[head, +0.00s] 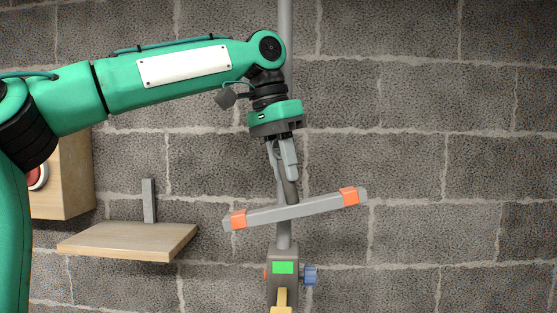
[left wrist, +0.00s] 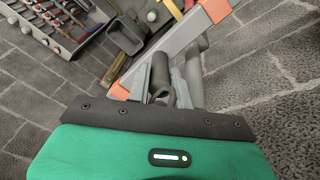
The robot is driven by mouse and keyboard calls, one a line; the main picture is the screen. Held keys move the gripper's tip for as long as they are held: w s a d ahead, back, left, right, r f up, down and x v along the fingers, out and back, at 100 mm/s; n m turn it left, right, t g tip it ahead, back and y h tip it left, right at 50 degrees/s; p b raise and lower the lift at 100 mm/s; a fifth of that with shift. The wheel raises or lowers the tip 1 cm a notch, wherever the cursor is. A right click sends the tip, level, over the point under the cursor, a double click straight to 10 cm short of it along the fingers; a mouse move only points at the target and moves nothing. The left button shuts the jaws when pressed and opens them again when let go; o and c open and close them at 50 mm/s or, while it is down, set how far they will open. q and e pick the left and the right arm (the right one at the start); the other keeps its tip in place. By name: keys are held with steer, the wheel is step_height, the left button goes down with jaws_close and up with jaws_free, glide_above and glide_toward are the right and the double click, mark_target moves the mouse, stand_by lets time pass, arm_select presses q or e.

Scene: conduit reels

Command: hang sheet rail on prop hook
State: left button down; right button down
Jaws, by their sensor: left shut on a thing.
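The sheet rail (head: 293,210) is a grey bar with orange bands near both ends. It hangs tilted, right end higher, in front of the upright grey pole (head: 285,235). My left gripper (head: 286,172) points down, its fingers shut on the rail's dark grey grip just above the bar. The left wrist view shows this grip (left wrist: 163,75) between the fingers and the rail (left wrist: 170,48) beyond them. Below the rail, a grey housing (head: 291,262) on the pole has a green panel, a blue knob and a yellow part (head: 282,298), cut off by the frame. I cannot tell which part is the prop hook.
A wooden shelf (head: 127,240) with a grey upright post (head: 149,200) is at left. A wooden box (head: 64,185) with a red button is behind my arm. A panel with coloured wires (left wrist: 55,25) shows in the left wrist view. The block wall is clear at right.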

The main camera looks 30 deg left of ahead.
arm_select(q)
steer(key=shift+w+a+f, duration=0.1)
steer(key=shift+w+f, duration=0.1)
steer(key=shift+f, duration=0.35)
arm_select(e)
steer(key=shift+f, duration=0.1)
arm_select(q)
steer(key=c, duration=1.5)
jaws_free()
steer(key=shift+w, duration=0.1)
steer(key=o, duration=0.3)
steer(key=shift+w+a+f, duration=0.1)
steer(key=shift+w, duration=0.15)
steer(key=shift+o, duration=0.2)
arm_select(e)
steer(key=shift+w+a, duration=0.25)
steer(key=shift+a, duration=0.05)
